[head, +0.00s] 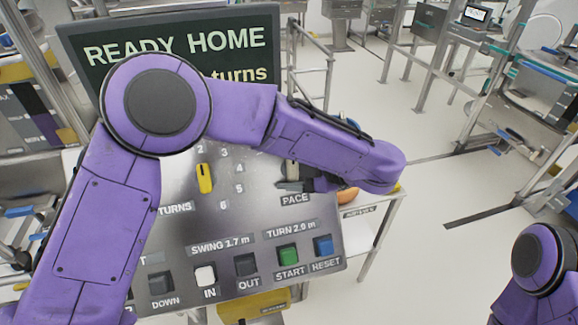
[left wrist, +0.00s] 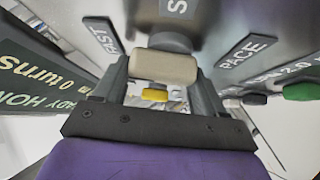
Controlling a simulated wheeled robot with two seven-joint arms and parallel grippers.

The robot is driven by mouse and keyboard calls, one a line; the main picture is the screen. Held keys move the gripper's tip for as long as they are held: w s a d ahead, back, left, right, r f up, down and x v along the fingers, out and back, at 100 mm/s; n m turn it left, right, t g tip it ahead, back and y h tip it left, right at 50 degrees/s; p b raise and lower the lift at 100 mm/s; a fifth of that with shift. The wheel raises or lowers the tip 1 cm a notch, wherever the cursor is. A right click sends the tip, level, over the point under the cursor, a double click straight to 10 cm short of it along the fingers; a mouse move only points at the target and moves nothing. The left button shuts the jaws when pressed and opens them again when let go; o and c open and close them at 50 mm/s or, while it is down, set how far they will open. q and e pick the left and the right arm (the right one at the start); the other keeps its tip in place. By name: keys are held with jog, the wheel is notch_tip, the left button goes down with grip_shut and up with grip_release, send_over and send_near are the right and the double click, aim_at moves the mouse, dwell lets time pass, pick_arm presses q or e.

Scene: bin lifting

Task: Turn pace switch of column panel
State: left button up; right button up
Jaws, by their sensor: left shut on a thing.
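The column panel (head: 222,252) is a grey tilted plate with a screen above it. The pace switch (head: 292,170) is a beige knob above the PACE label, partly hidden by my left arm. My left gripper (head: 298,185) is at this switch. In the left wrist view the beige pace switch (left wrist: 164,66) sits between the two fingers of my left gripper (left wrist: 163,80), which is shut on it. A FAST label shows to its left and a PACE label to its right. My right arm shows at the lower right; its gripper is out of view.
The screen (head: 240,40) reads READY HOME, with lower text partly hidden by my arm. A yellow turns knob (head: 204,178) stands left of the pace switch. Below are push buttons, including a green START (head: 288,254) and a blue RESET (head: 323,245). Open floor lies right.

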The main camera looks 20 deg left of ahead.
pick_arm(q)
jog(key=shift+n+h, duration=0.3)
jog(key=shift+n, duration=0.2)
jog(key=shift+g, duration=0.4)
jog(key=o, duration=1)
jog(key=shift+c, duration=0.2)
jog(key=b+v, duration=0.1)
jog(key=v, duration=0.9)
jog(key=shift+d+b, duration=0.2)
jog(key=shift+b, duration=0.2)
jog(key=shift+s+r, duration=0.1)
